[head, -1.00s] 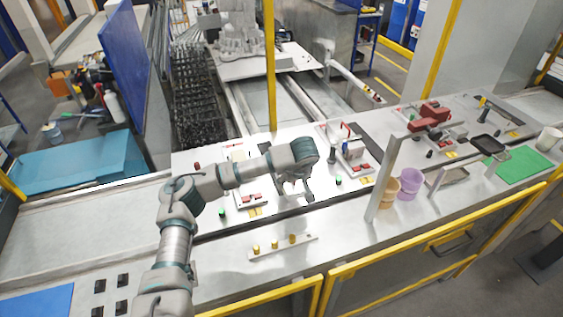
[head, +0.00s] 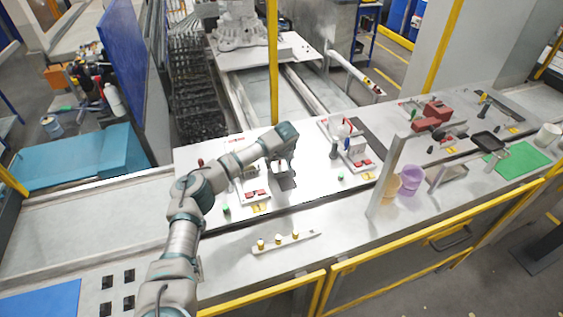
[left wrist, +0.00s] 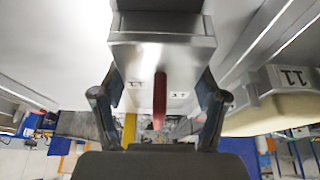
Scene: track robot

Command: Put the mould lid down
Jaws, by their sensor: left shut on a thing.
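My left gripper (head: 281,172) is over the far worktop, left of the middle of the head view. It is shut on the mould lid, a grey metal block (left wrist: 162,55) between its fingers (left wrist: 158,105) in the left wrist view. A red rod-like part (left wrist: 160,100) shows at the block's middle. My right gripper is not in view.
A fixture with red parts (head: 255,193) is just left of the gripper, another (head: 357,160) to its right. A strip with brass-coloured pegs (head: 285,243) lies nearer me. A yellow post (head: 272,70) rises behind. Purple cup (head: 409,181) and green mat (head: 523,160) are right.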

